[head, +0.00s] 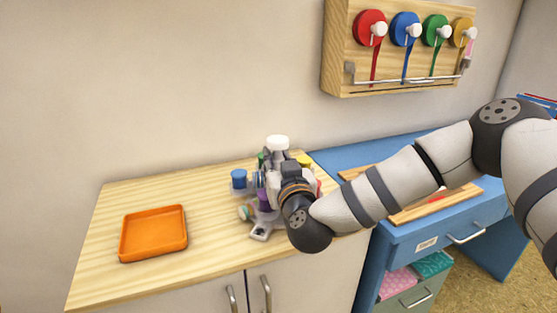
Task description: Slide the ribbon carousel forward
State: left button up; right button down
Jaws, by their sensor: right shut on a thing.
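The ribbon carousel (264,215) stands on the wooden counter near its right end, partly hidden behind my right gripper and wrist. It has a white knob (278,142) on top, a grey base, and spools in several colours, among them a blue one (239,178) on its left side and a purple one below my gripper. My right gripper (275,162) reaches in from the right and is shut on the carousel, close below the white knob. The exact contact of the fingers is hidden. My left gripper is not in view.
An orange tray (153,236) sits on the counter's (210,265) left part, with bare wood between it and the carousel. A blue desk (410,236) with wooden pieces adjoins on the right. A rack (335,50) of coloured ribbon rolls hangs on the wall above.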

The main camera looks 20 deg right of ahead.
jog(key=shift+a+f, duration=0.1)
jog(key=c, duration=1.2)
grip_release()
jog(key=shift+c, duration=0.2)
jog(key=s+a, duration=0.1)
jog(key=s, duration=1.1)
